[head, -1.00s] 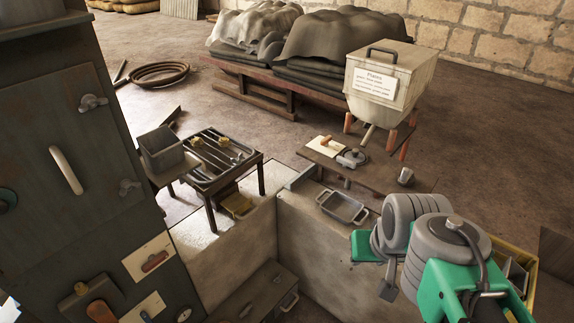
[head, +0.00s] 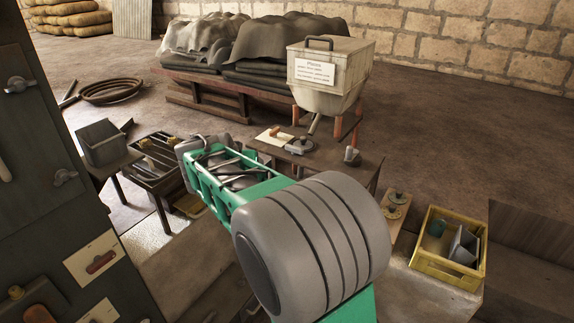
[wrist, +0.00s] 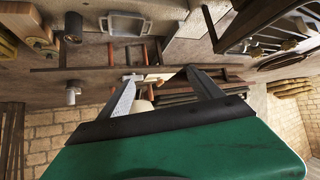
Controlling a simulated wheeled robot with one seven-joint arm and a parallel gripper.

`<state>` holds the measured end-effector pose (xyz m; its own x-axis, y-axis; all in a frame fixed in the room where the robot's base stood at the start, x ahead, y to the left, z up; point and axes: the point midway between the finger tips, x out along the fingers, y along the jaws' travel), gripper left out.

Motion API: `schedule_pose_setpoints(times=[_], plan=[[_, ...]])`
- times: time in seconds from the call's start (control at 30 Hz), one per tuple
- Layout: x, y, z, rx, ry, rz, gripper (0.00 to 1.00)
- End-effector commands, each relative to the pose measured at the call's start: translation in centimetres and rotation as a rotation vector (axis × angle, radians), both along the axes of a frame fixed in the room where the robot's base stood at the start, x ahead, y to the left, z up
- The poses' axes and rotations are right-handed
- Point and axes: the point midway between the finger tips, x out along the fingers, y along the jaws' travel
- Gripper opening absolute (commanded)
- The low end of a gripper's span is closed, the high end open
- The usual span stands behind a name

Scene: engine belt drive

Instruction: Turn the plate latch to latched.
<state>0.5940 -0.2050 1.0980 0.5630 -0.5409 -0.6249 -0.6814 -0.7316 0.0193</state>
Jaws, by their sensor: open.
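A small white plate with an orange handle (head: 272,134) lies on the low wooden table in the head view. It looks like the plate latch, but I cannot read its setting. It also seems to show in the wrist view as a white plate with an orange handle (wrist: 152,77), just beyond and between my fingertips. My gripper (wrist: 160,80) is open there, with two grey fingers spread and nothing held. The gap between gripper and handle is hard to judge. In the head view my arm reaches toward the table's left side, and my fingertips are not clear there.
The wooden table also carries a grey round fitting (head: 299,146) and a small grey block (head: 352,156). A box on legs (head: 330,72) stands behind it. A dark cabinet (head: 35,170) is at left, a slatted stand (head: 160,160) beside it. A yellow crate (head: 447,248) is at right.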

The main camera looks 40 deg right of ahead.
Motion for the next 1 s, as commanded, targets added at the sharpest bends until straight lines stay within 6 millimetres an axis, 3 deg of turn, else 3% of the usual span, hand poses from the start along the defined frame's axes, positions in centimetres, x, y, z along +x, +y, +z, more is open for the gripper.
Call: schedule_pose_setpoints(times=[0.03,0.1,0.2,0.3,0.5,0.8,1.0], plan=[[2.7,-3.7,-3.8,-0.064,-0.053,-0.095,0.8],[5.3,-8.5,-5.7,-0.173,-0.149,-0.218,0.85],[7.2,-13.9,-8.2,-0.333,-0.262,-0.346,0.94],[7.8,-16.9,-9.7,-0.463,-0.338,-0.416,0.94],[7.9,-19.0,-10.0,-0.563,-0.391,-0.456,0.94],[9.6,-24.1,-9.9,-0.561,-0.39,-0.457,0.94],[10.3,-25.8,-9.9,-0.56,-0.389,-0.454,0.94]])
